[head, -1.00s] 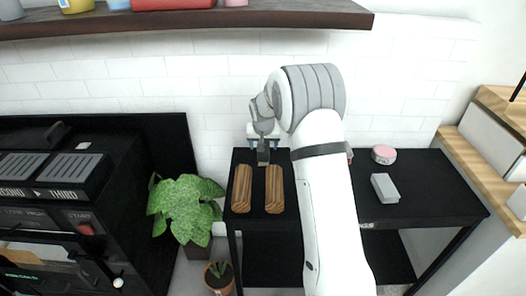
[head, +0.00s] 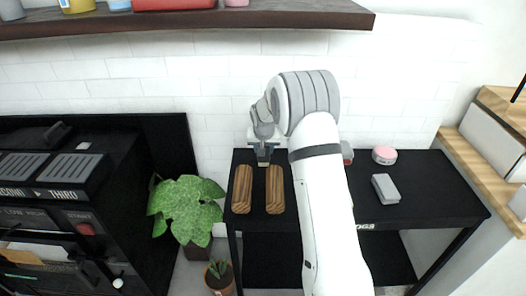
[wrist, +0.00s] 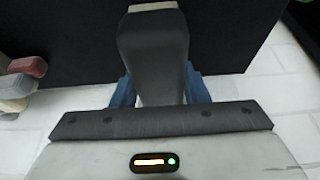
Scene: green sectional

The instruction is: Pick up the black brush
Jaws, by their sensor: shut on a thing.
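The black brush (wrist: 153,50) shows in the wrist view as a dark, smooth, elongated piece with a pale strip at its far end. My gripper (wrist: 160,90) is shut on it, with a blue finger on each side. In the head view my gripper (head: 263,154) is at the back of the black table, just behind two brown wooden slatted pieces. The brush is too small and dark there to make out clearly. I cannot tell whether it still touches the table.
The black table (head: 425,185) also holds two wooden pieces (head: 242,188) (head: 275,188), a grey block (head: 385,188) and a pink-topped round tin (head: 384,155). A white brick wall (head: 220,80) is close behind. A dark shelf (head: 290,14) hangs above. A leafy plant (head: 187,208) stands left.

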